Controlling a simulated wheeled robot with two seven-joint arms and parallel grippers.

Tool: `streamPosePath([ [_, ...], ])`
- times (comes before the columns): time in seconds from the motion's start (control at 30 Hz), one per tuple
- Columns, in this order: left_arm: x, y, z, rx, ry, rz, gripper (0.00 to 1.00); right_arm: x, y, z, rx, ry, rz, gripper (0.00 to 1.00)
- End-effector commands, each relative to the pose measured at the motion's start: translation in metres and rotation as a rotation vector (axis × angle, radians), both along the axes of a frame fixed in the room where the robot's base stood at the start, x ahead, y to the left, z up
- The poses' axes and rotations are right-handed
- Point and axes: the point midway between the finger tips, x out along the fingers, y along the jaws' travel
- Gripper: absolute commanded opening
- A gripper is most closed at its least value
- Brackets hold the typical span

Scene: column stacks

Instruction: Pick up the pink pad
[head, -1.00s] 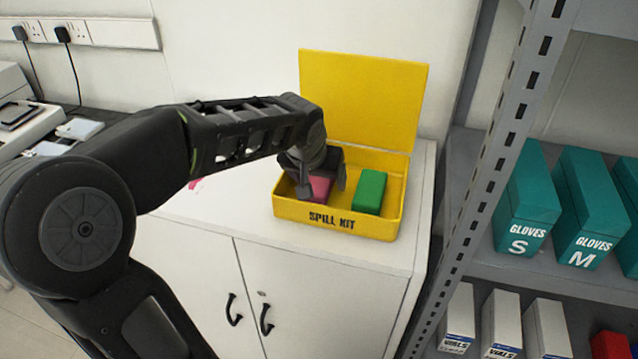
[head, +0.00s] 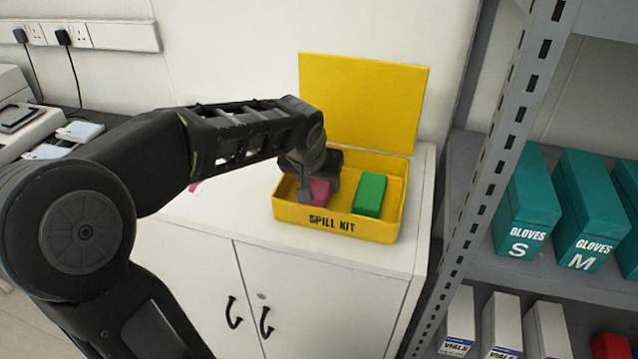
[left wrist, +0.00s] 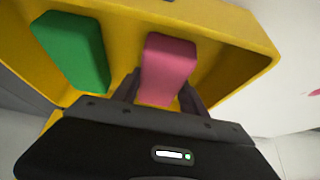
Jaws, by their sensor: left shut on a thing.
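The pink pad (head: 319,191) is in the yellow spill kit box (head: 300,212), in its left part. My left gripper (head: 318,186) reaches down into the box and is shut on the pad. In the left wrist view the pink pad (left wrist: 168,66) stands between the two fingers (left wrist: 160,92). The arm and fingers hide part of the pad in the head view. I cannot tell whether the pad touches the box floor. My right gripper is not in view.
A green block (head: 370,193) lies in the box to the right of the pad. The box's yellow lid (head: 365,100) stands open behind. The box is on a white cabinet (head: 290,270). A metal shelf post (head: 500,150) rises close on the right.

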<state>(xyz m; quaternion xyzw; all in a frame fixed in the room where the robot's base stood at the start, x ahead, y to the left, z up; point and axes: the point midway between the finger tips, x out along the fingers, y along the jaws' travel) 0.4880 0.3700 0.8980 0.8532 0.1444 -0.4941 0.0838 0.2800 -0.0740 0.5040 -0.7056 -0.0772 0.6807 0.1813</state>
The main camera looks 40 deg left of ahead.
Motion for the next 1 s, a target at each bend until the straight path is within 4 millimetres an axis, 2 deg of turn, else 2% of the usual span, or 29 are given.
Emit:
streamPosePath([
  [0.17, 0.000, 0.000, 0.006, 0.000, -0.001, 0.000, 0.11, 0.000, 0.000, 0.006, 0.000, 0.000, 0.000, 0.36],
  [0.23, 0.001, 0.000, 0.015, 0.001, -0.003, 0.001, 0.11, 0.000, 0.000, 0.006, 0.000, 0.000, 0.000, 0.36],
  [0.6, 0.001, 0.000, 0.085, 0.000, -0.004, 0.000, 0.11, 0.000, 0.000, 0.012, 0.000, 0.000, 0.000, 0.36],
  [0.7, 0.001, 0.000, 0.097, 0.001, -0.002, 0.000, 0.11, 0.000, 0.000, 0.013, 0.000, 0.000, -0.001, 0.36],
  [1.0, 0.000, 0.000, 0.103, 0.000, 0.000, 0.000, 0.11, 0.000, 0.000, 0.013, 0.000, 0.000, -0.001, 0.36],
])
